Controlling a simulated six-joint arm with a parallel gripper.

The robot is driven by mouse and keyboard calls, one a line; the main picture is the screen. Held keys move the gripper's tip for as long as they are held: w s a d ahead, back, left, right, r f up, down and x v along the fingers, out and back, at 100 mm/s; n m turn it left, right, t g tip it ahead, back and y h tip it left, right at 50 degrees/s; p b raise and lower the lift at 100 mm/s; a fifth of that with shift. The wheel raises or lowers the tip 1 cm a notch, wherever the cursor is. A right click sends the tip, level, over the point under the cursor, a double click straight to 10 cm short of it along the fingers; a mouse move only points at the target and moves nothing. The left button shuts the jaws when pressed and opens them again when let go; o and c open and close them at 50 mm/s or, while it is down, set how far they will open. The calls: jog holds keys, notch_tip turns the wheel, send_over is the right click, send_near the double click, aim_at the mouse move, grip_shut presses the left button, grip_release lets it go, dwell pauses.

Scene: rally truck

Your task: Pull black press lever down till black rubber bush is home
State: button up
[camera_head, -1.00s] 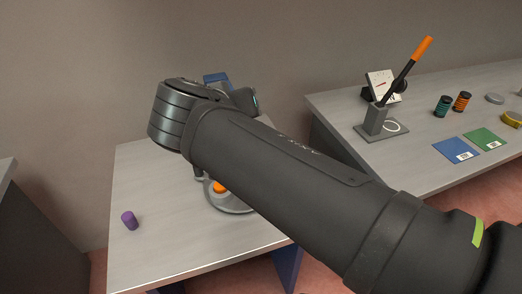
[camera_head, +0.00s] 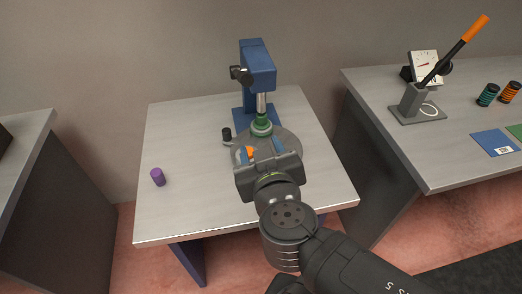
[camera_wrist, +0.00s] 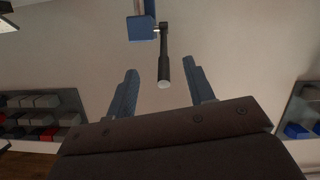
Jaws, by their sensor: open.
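The blue press (camera_head: 258,72) stands at the back of the middle table, its steel ram (camera_head: 261,102) above a green part (camera_head: 262,122) on a round grey base (camera_head: 287,141). Its black lever (camera_head: 240,74) sticks out from the left of the press head, foreshortened. In the wrist view the lever (camera_wrist: 163,68) reaches between my two fingers from the blue head (camera_wrist: 140,28), not touching either. My gripper (camera_wrist: 162,84) is open and empty; in the head view (camera_head: 263,149) it covers part of the base. I cannot make out the rubber bush for sure.
A small black cylinder (camera_head: 227,135) stands left of the base, and an orange piece (camera_head: 250,153) shows by my gripper. The right bench holds an orange-tipped lever stand (camera_head: 412,101) and a gauge (camera_head: 424,66).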

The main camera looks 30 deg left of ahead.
aim_at(240, 76)
jog(key=shift+s+f, duration=0.1)
jog(key=shift+f, duration=0.05)
jog(key=shift+n, duration=0.4)
jog(key=c, duration=0.8)
jog(key=shift+n, duration=0.5)
grip_shut()
jog(key=w+a+r+n, duration=0.1)
jog(key=w+a+n, duration=0.4)
jog(key=n, duration=0.9)
jog(key=w+a+r+n, duration=0.1)
jog(key=w+a+n, duration=0.4)
jog(key=n, duration=1)
jog(key=shift+w+a+r+n+t, duration=0.2)
jog(key=shift+a+r+n+t, duration=0.1)
jog(key=shift+a+t, duration=0.15)
